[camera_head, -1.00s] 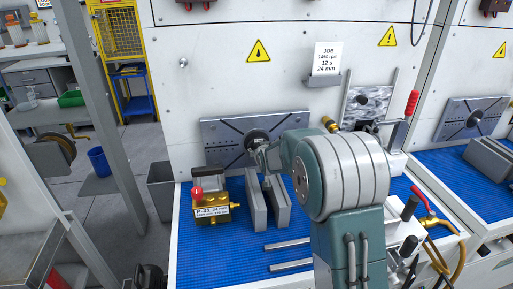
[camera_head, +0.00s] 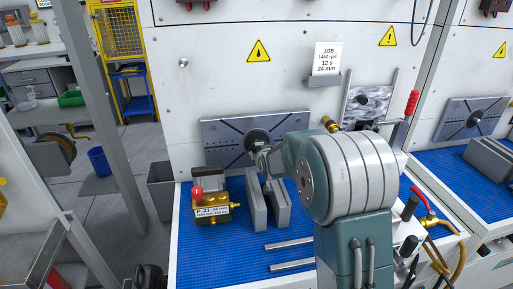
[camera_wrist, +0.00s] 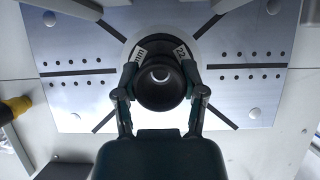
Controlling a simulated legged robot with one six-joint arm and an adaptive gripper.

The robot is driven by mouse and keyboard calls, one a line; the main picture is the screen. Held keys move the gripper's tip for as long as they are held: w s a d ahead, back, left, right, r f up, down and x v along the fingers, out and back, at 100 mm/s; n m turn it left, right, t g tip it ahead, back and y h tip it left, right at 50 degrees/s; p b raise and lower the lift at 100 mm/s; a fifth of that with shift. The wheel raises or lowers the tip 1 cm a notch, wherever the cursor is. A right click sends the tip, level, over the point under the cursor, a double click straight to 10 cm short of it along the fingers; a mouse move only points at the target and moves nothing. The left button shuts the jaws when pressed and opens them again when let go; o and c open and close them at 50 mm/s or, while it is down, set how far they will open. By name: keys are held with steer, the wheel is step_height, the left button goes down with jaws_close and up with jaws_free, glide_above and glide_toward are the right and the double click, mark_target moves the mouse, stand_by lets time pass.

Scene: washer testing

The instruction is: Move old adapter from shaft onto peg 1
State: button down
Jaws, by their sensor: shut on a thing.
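The old adapter (camera_wrist: 160,88) is a dark round cylinder with a hollow end, with white labels reading "22" and "mm" beside its rim. In the wrist view it sits in front of the middle of the slotted metal plate. My gripper (camera_wrist: 162,90) has one finger on each side of it, shut on it. In the head view the adapter (camera_head: 257,136) shows as a dark disc at the plate's centre, with my gripper (camera_head: 262,150) just below it. The shaft is hidden behind the adapter; I cannot tell how far the adapter sits on it. I cannot make out which part is peg 1.
The slotted plate (camera_head: 222,131) is on the white wall panel. A brass unit (camera_head: 210,209) with a red knob and grey blocks (camera_head: 256,204) stand on the blue mat (camera_head: 220,262). A brass fitting (camera_head: 329,123) and a red-handled lever (camera_head: 411,103) are at right.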

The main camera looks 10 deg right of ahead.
steer(key=shift+s+r, duration=0.1)
steer(key=shift+s, duration=2.15)
